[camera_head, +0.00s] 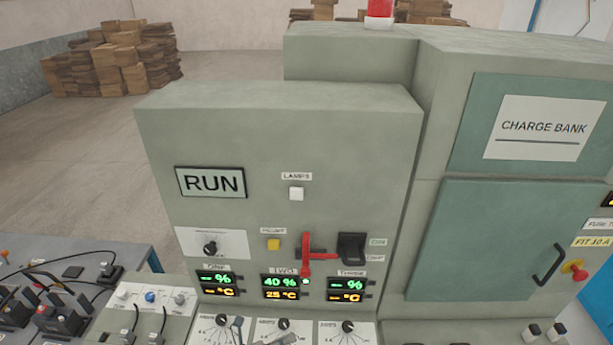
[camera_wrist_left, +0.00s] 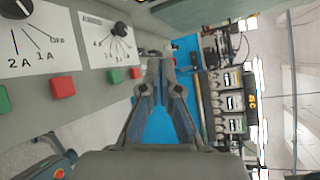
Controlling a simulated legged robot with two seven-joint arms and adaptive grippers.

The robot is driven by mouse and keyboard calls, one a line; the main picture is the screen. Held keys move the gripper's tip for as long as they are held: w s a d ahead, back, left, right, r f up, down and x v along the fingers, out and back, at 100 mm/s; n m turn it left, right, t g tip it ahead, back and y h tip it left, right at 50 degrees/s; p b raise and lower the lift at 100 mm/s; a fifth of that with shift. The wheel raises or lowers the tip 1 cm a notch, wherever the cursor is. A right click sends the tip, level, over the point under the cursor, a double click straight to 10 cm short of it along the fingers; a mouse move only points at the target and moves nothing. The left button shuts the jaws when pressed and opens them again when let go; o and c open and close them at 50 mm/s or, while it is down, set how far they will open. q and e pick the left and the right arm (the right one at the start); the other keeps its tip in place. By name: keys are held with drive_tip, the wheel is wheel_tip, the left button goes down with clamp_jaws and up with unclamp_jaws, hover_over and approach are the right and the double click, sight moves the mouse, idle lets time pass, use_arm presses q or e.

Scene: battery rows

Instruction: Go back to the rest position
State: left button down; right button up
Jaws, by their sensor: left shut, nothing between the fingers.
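My left gripper (camera_wrist_left: 160,62) is shut and empty in the left wrist view, its two fingers together over blue floor. In the head view only a small grey part of it (camera_head: 268,340) shows at the bottom edge, in front of the dial row of the grey-green control panel (camera_head: 350,130). The rest of that arm is out of the picture. My right gripper is in neither view.
The panel carries a red lever (camera_head: 306,255), a black switch (camera_head: 351,248) and lit displays. The charge bank cabinet (camera_head: 500,235) stands at right, its door shut. A cluttered workbench (camera_head: 75,258) is at left.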

use_arm(q)
wheel_tip(320, 180, up, 7)
drive_tip(key=n+t+h, duration=0.1)
drive_tip(key=n+t, duration=0.4)
drive_tip(key=a+r+n+t+y, duration=0.3)
drive_tip(key=a+n+t+y, duration=0.5)
drive_tip(key=n, duration=0.6)
drive_tip(key=s+a+f+n+g+y, duration=0.3)
drive_tip(key=a+f+n+g+y, duration=0.15)
drive_tip(key=f+n, duration=0.2)
drive_tip(key=s+a+f+n+g+y, duration=0.4)
drive_tip(key=a+f+n+g, duration=0.1)
drive_tip(key=a+f, duration=0.15)
drive_tip(key=s+d+f+n+g+h, duration=0.1)
drive_tip(key=s+d+f+g, duration=0.1)
drive_tip(key=s+f+g, duration=0.45)
drive_tip(key=s+d+f+n+g+h, duration=0.15)
drive_tip(key=s+f, duration=0.25)
drive_tip(key=s, duration=0.6)
wheel_tip(320, 180, down, 29)
drive_tip(key=s+g+b, duration=0.2)
drive_tip(key=b, duration=0.1)
drive_tip(key=s+a+f+m+b, duration=0.1)
drive_tip(key=s+a+f+b, duration=0.1)
drive_tip(key=s+f, duration=1.5)
drive_tip(key=shift+s+a+f+g+b, duration=0.15)
drive_tip(key=shift+a+f+g+b, duration=0.15)
drive_tip(key=shift+f+b, duration=0.25)
